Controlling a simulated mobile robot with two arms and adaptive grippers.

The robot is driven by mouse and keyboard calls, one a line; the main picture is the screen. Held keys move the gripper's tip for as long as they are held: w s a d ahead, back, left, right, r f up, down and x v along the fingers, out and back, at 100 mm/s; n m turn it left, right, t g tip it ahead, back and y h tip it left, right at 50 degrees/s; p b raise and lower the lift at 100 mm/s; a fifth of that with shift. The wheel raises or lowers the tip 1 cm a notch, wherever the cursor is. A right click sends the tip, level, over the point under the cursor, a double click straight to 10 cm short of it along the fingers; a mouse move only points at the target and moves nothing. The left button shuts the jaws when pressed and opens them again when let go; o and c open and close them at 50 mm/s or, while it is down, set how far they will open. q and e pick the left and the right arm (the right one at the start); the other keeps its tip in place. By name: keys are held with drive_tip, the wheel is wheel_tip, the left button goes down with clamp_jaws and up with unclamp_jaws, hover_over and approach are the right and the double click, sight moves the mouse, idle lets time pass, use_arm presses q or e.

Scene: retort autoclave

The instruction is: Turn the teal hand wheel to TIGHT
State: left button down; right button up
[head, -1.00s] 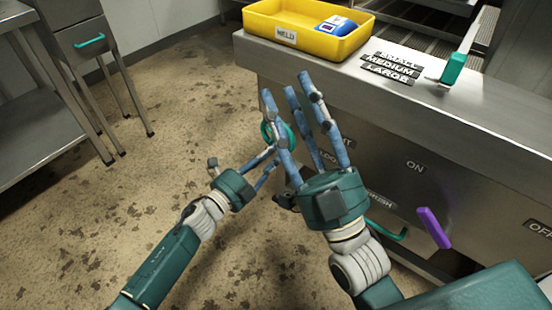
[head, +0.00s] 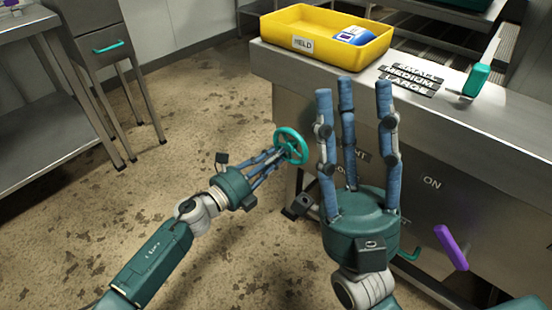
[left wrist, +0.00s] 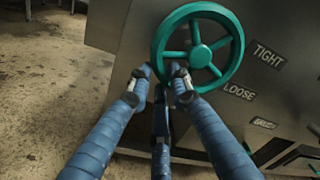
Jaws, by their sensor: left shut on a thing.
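The teal hand wheel (head: 291,146) sits on the left end of the steel cabinet front. It also shows in the left wrist view, where its hub (left wrist: 200,56) and spokes are clear. My left gripper (head: 274,157) is shut on the wheel's rim, at the lower left in the left wrist view (left wrist: 160,78). The TIGHT label (left wrist: 268,56) is right of the wheel, and the LOOSE label (left wrist: 239,92) is below right. I see no pointer on the wheel. My right gripper (head: 354,95) is open and empty, fingers up, in front of the cabinet.
A yellow bin (head: 318,57) holding a blue-and-white item (head: 354,36) stands on the cabinet top. A purple handle (head: 451,246) sticks out of the front.

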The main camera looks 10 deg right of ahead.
use_arm(q)
drive_tip(key=shift+w+a+f, duration=0.1)
drive_tip(key=shift+w+a, duration=0.1)
drive_tip(key=shift+a, duration=0.1)
drive_tip(key=c, duration=1.8)
unclamp_jaws()
drive_tip(key=shift+c, duration=0.2)
drive_tip(key=shift+s+d, duration=0.1)
drive_tip(key=v, duration=1.2)
